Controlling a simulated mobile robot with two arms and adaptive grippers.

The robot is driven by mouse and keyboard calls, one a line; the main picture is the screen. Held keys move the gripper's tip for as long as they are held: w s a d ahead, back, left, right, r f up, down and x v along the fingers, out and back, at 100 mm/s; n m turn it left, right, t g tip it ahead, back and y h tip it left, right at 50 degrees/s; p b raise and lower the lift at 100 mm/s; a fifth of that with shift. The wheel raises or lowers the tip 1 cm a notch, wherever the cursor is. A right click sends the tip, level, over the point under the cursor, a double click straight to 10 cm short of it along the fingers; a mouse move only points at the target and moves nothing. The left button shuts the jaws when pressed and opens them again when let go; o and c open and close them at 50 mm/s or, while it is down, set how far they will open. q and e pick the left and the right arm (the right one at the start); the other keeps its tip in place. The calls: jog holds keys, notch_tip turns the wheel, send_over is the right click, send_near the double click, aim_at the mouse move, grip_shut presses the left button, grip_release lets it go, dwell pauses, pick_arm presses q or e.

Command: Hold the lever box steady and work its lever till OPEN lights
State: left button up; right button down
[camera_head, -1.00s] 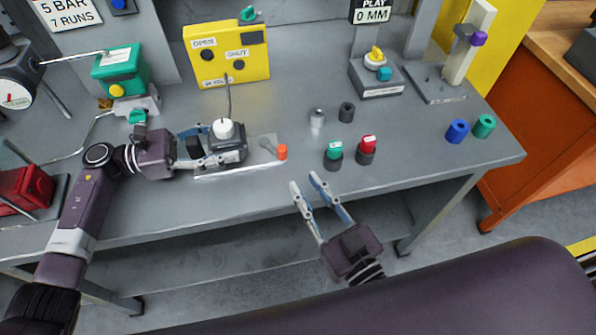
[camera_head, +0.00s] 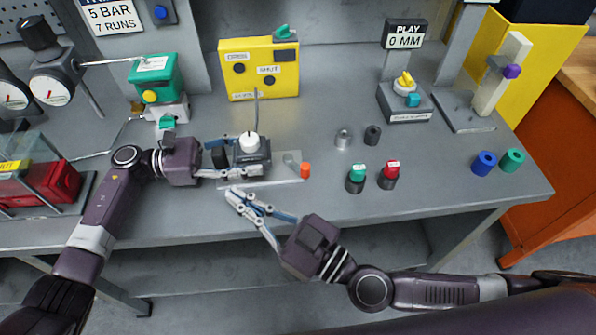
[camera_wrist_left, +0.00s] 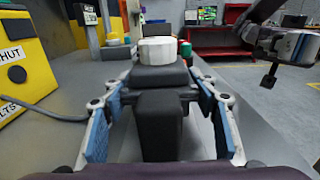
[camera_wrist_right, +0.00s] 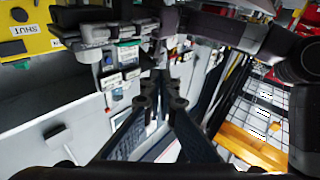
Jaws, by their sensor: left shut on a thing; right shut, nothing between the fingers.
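The dark lever box (camera_head: 254,150) with a white round top sits on a pale plate (camera_head: 284,181) near the table's front. A short grey lever with an orange end (camera_head: 305,170) lies to its right. My left gripper (camera_head: 262,158) is shut on the box from the left; the left wrist view shows the dark block (camera_wrist_left: 158,115) between its fingers. My right gripper (camera_head: 234,194) is shut and empty, just in front of the box and apart from the lever. A cable joins the box to a yellow panel (camera_head: 259,87) with OPEN and SHUT labels; I cannot tell which lamp is lit.
Red and green capped cylinders (camera_head: 389,175) and small grey cylinders stand to the right. A dial unit (camera_head: 404,102) is behind them; blue and green rings (camera_head: 484,163) lie far right. A green device (camera_head: 156,78) stands behind my left arm.

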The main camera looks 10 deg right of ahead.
aim_at(296, 163)
jog(key=s+a+n+g+h, duration=0.3)
jog(key=s+a+n+g, duration=0.5)
jog(key=a+n+g, duration=0.6)
jog(key=w+d+r+n+t+h, duration=0.1)
jog(key=w+d+r+h, duration=0.1)
jog(key=w+d+h, duration=0.4)
jog(key=w+d+r+n+t+h, duration=0.1)
jog(key=w+d+r+h, duration=0.15)
jog(key=d, duration=0.45)
jog(key=w+d+r+n+t+h, duration=0.1)
jog(key=w+d+h, duration=0.2)
jog(key=d+h, duration=0.35)
jog(key=shift+y, duration=0.5)
jog(key=x, duration=0.9)
jog(key=shift+w+d+f, duration=0.1)
jog(key=shift+d+f, duration=0.1)
jog(key=shift+d, duration=0.15)
jog(key=shift+w+d+r, duration=0.1)
jog(key=shift+w+d, duration=1.1)
jog(key=shift+w, duration=0.05)
jog(key=shift+w+d, duration=0.15)
jog(key=shift+w, duration=0.1)
